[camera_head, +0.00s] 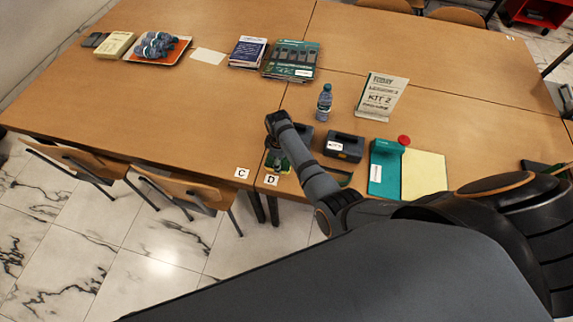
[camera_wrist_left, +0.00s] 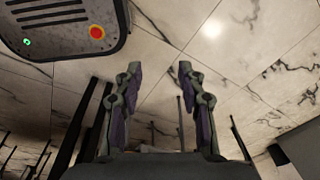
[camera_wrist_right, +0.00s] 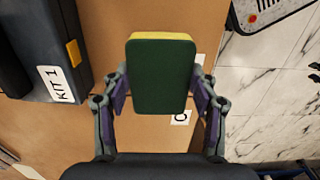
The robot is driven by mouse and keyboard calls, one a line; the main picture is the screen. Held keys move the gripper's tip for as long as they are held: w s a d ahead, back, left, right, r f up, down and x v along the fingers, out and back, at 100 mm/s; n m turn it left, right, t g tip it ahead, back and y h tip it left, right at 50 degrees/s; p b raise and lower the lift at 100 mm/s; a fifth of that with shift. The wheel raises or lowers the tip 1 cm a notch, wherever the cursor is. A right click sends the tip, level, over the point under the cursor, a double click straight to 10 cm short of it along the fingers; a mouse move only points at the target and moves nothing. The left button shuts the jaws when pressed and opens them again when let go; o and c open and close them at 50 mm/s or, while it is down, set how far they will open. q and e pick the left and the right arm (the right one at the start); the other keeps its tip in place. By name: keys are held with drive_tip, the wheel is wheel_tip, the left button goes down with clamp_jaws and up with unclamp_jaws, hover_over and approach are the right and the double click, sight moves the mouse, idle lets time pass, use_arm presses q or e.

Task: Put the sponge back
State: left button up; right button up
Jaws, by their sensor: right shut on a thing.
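The sponge (camera_wrist_right: 160,75), dark green on its broad face with a yellow layer along one edge, is in my right gripper (camera_wrist_right: 160,95). The fingers close on its two sides in the right wrist view. In the head view the sponge (camera_head: 279,163) shows in part below my right arm, near the table's front edge by card D (camera_head: 271,180). I cannot tell how far it is above the table. My left gripper (camera_wrist_left: 158,75) is open and empty over the marble floor in the left wrist view; it is not in the head view.
A dark KIT 1 case (camera_wrist_right: 52,55) stands left of the sponge in the right wrist view. Card C (camera_head: 242,173) lies left of D, with bare table beyond.

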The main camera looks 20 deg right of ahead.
sight(283, 165)
drive_tip(key=f+b, duration=0.2)
drive_tip(key=d+f+b, duration=0.1)
drive_tip(key=f+b, duration=0.1)
drive_tip(key=shift+d+f, duration=0.15)
drive_tip(key=shift+d, duration=0.05)
drive_tip(key=shift+a+r, duration=0.2)
drive_tip(key=shift+f, duration=0.1)
drive_tip(key=o, duration=1.2)
drive_tip(key=shift+d+f, duration=0.1)
use_arm(q)
drive_tip(key=f, duration=0.1)
drive_tip(key=w+f, duration=0.1)
drive_tip(key=d+f, duration=0.1)
drive_tip(key=f, duration=0.1)
drive_tip(key=shift+w, duration=0.2)
drive_tip(key=shift+s+r, duration=0.1)
use_arm(e)
wheel_tip(283, 165, up, 12)
drive_tip(key=shift+r, duration=0.2)
drive_tip(key=shift+f, duration=0.1)
